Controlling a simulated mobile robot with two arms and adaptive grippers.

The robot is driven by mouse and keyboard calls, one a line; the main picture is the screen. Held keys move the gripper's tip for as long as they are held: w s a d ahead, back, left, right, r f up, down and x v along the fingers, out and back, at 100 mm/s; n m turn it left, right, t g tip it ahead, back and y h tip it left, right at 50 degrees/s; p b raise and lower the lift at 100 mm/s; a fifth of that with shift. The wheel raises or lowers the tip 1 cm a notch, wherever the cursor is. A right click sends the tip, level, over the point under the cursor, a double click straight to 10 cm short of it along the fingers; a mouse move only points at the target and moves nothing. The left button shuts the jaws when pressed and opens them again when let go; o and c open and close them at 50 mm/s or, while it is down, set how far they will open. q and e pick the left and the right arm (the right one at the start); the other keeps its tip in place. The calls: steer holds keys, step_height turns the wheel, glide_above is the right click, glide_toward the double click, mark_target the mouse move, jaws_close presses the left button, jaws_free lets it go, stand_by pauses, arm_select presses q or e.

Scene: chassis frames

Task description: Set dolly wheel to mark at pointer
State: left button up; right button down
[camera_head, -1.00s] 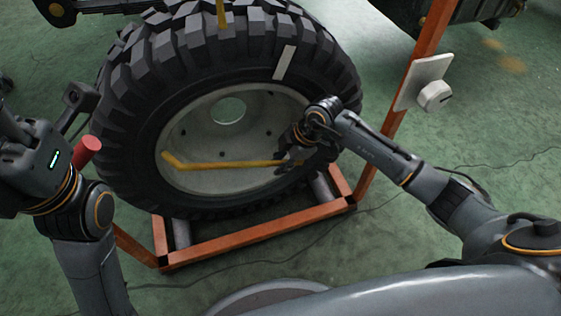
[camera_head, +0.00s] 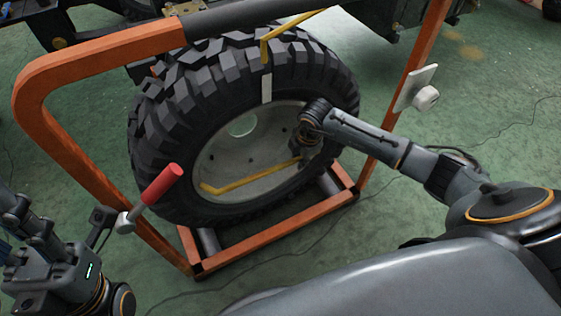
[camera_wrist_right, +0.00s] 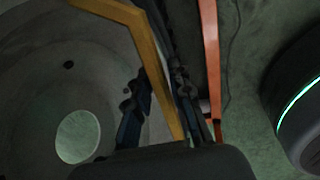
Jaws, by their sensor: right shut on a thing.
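The large black tyre (camera_head: 165,125) with a pale grey rim (camera_head: 225,160) stands upright in the orange dolly frame. A white mark (camera_head: 266,89) on its sidewall sits just below the tip of the yellow pointer (camera_head: 264,52), nearly in line with it. My right gripper (camera_head: 303,152) is at the right side of the rim, shut on the yellow bar (camera_head: 240,183) that crosses the rim. The bar also shows between the fingers in the right wrist view (camera_wrist_right: 150,60). My left gripper (camera_head: 18,212) is at the lower left, apart from the wheel; its fingers are unclear.
The orange frame (camera_head: 60,140) arches around the wheel, with a red-handled lever (camera_head: 162,184) on its left post. A white box with a knob (camera_head: 415,90) is on the right post. A thin cable lies on the green floor (camera_head: 500,90). Dark machinery stands behind.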

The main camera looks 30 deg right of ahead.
steer(key=shift+w+r, duration=0.1)
steer(key=shift+r, duration=0.35)
steer(key=shift+f, duration=0.1)
steer(key=shift+d, duration=0.1)
steer(key=c, duration=1.2)
jaws_free()
steer(key=shift+f, duration=0.15)
steer(key=r, duration=0.4)
steer(key=s+r, duration=0.1)
steer(key=r, duration=0.3)
steer(key=s+r, duration=0.1)
steer(key=r, duration=0.2)
steer(key=shift+s+r, duration=0.25)
steer(key=shift+r, duration=0.15)
